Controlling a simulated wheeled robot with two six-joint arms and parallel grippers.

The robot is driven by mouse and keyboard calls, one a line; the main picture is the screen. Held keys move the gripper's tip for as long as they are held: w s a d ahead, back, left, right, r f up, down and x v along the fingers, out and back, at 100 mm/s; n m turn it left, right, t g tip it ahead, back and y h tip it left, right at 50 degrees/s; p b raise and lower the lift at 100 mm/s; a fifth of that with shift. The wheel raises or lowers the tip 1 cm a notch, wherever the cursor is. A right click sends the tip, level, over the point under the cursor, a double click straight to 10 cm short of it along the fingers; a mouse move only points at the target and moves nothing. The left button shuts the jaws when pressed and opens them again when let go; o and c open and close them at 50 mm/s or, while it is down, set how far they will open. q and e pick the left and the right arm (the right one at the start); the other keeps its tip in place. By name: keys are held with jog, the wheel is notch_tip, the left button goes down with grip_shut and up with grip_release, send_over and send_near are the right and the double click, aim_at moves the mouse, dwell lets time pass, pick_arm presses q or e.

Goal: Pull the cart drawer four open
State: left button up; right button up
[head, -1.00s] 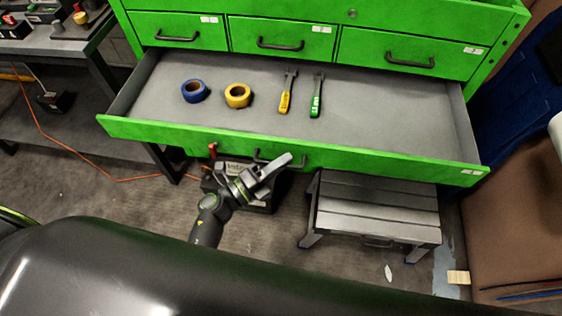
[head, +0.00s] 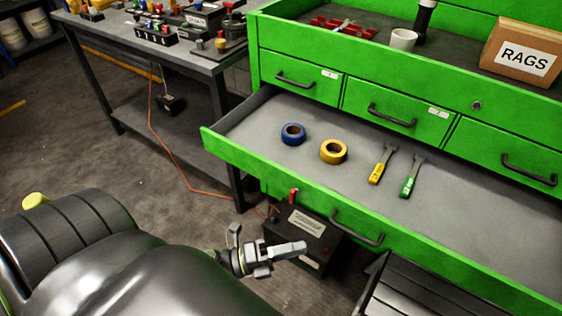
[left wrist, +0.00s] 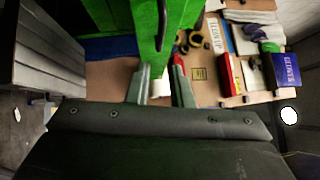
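The wide green cart drawer (head: 330,194) is pulled far out under a row of three shut small drawers. Its grey tray holds a blue tape roll (head: 293,134), a yellow tape roll (head: 333,152), a yellow-handled tool (head: 381,166) and a green-handled tool (head: 411,177). Its dark bar handle (head: 355,228) is on the front panel. My left gripper (head: 303,247) is left of and below the handle in the head view, apart from it. In the left wrist view its two fingers (left wrist: 161,88) stand apart with nothing held. My right gripper is not in view.
A black box with a label (head: 300,238) stands on the floor below the drawer. A grey step stool (head: 405,290) is to its right. A workbench (head: 190,55) with tools stands at the left, and an orange cord runs beneath it. Open floor lies at the left.

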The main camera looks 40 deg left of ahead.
pick_arm(q)
jog(key=v, duration=0.3)
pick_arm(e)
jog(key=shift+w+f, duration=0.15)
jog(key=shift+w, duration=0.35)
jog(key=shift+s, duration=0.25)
pick_arm(q)
jog(key=shift+w, duration=0.1)
